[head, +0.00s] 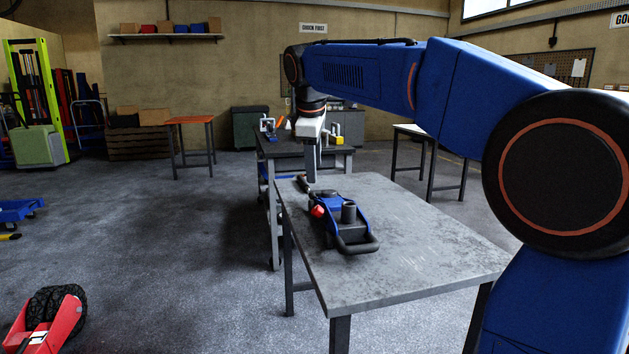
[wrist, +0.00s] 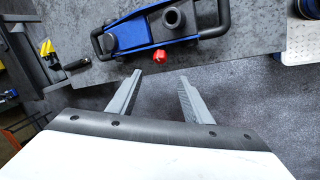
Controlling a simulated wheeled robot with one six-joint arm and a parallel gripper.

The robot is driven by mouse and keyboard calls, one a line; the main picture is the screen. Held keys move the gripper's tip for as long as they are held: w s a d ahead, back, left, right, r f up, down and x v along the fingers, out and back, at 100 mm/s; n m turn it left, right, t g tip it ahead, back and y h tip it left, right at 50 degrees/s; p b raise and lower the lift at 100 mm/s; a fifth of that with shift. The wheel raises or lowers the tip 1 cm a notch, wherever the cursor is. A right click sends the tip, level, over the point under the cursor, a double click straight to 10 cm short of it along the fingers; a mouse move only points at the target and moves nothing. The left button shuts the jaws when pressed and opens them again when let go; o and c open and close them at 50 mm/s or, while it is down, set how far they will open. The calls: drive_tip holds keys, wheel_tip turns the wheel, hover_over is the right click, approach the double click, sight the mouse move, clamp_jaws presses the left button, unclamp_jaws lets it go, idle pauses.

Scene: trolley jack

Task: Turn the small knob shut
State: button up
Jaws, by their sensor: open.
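The blue trolley jack (head: 333,218) lies on the grey table, with its black handle bar toward me in the head view. It also shows at the top of the wrist view (wrist: 138,33). The small red knob (head: 317,211) sticks out from the jack's left side in the head view. In the wrist view the knob (wrist: 159,55) is just beyond my fingertips, between their lines. In the head view my gripper (head: 311,180) points down near the far end of the jack.
The grey table (head: 430,235) has bare surface right of the jack. A second workbench (head: 285,147) with tools stands behind it. A red wheeled thing (head: 50,320) and a blue trolley (head: 18,210) are on the floor at left. The floor between is clear.

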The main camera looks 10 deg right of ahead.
drive_tip(key=shift+v, duration=1.2)
drive_tip(key=s+d+f+m, duration=0.3)
drive_tip(key=s+f, duration=0.2)
drive_tip(key=s, duration=0.4)
drive_tip(key=s+d+f+m, duration=0.35)
drive_tip(key=s+f, duration=0.25)
drive_tip(key=s, duration=0.3)
drive_tip(key=s+d+f+m, duration=0.1)
drive_tip(key=s+f+m, duration=0.2)
drive_tip(key=s+f, duration=0.6)
drive_tip(key=s+d+f+m+y, duration=0.1)
drive_tip(key=s+f+m, duration=0.2)
drive_tip(key=s+f, duration=0.6)
drive_tip(key=shift+s+d+f+t, duration=0.25)
drive_tip(key=shift+d+f+t, duration=0.15)
drive_tip(key=shift+f, duration=0.2)
